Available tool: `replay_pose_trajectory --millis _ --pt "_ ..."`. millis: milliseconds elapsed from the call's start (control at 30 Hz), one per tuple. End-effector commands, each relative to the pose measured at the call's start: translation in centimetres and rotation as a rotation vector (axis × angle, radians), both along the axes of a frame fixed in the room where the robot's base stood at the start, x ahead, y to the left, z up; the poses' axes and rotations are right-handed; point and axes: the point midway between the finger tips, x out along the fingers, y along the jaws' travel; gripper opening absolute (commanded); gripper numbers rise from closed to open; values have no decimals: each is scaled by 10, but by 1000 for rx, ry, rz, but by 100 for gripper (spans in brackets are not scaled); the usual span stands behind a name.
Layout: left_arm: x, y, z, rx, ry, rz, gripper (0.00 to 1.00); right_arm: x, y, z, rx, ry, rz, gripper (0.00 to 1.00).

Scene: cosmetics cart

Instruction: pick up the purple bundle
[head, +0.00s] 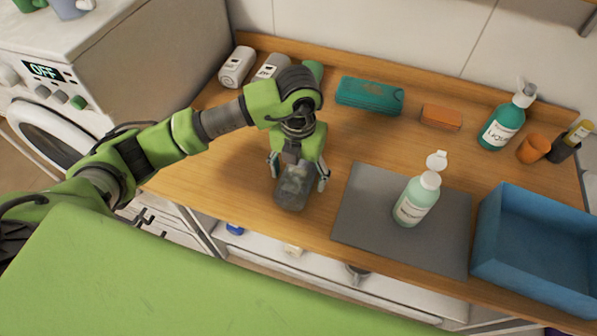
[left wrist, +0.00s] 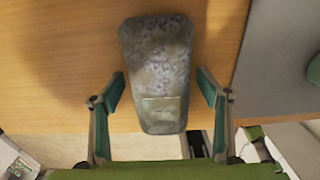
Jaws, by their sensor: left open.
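A grey-green bundle with pale purplish mottling (head: 291,190) lies on the wooden counter near its front edge. It also shows upright in the middle of the left wrist view (left wrist: 156,70). It looks more grey than purple. My left gripper (head: 298,175) points down over this bundle, with one finger on each side. In the left wrist view the fingers (left wrist: 160,88) are apart, with gaps between them and the bundle. The gripper is open and holds nothing. The bundle's far end is partly hidden by the gripper in the head view. My right gripper is not in view.
A blue crate (head: 535,235) stands further right. A teal bundle (head: 369,95), an orange block (head: 441,117) and two whitish rolls (head: 237,67) lie toward the back. Bare counter (head: 225,160) is left of the gripper.

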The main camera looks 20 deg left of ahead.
Motion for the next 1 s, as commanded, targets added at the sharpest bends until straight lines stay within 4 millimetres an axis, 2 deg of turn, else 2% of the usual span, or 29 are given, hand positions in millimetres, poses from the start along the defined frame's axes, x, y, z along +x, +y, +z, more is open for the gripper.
replay_pose_trajectory --millis 167,200,367,400,767,867,1000 --pt "0 0 -1 0 0 -1 69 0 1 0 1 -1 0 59" --pt "0 0 -1 0 0 -1 64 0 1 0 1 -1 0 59" --pt "0 0 0 0 0 -1 23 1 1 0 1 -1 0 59" --pt "0 0 0 0 0 -1 18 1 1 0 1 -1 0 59" --pt "1 -1 3 -1 -2 -1 18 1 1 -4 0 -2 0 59" --pt "1 -1 10 -1 -6 -2 18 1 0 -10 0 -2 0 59" --pt "0 -5 34 -4 -9 -6 18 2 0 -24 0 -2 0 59"
